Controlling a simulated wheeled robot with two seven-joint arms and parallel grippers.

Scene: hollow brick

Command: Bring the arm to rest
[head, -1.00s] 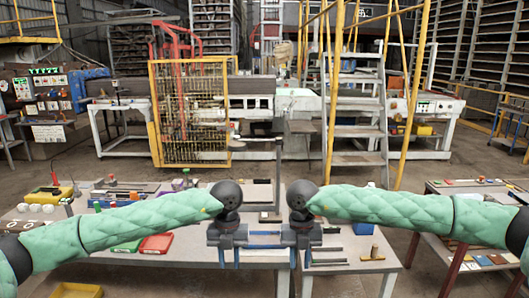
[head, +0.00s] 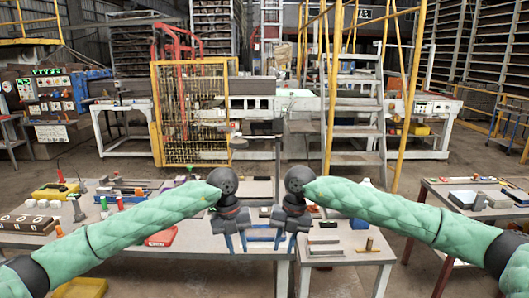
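My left arm (head: 130,226), in a green quilted cover, reaches in from the left. Its dark gripper (head: 237,243) with blue fingers points down over the front table, left of the picture's middle. My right arm (head: 390,217) mirrors it from the right. Its gripper (head: 285,241) hangs close to the right of the left one, with a small gap between them. Both grippers' fingers look apart, with nothing seen between them. The grippers hide part of the table behind them.
The front table (head: 130,243) carries a red tray (head: 163,237), a yellow case (head: 55,191) and several small items. A wooden-handled tool (head: 369,245) lies on its right part. A side table (head: 470,210) stands at right. Stairs (head: 355,130) and a yellow cage (head: 190,110) stand farther back.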

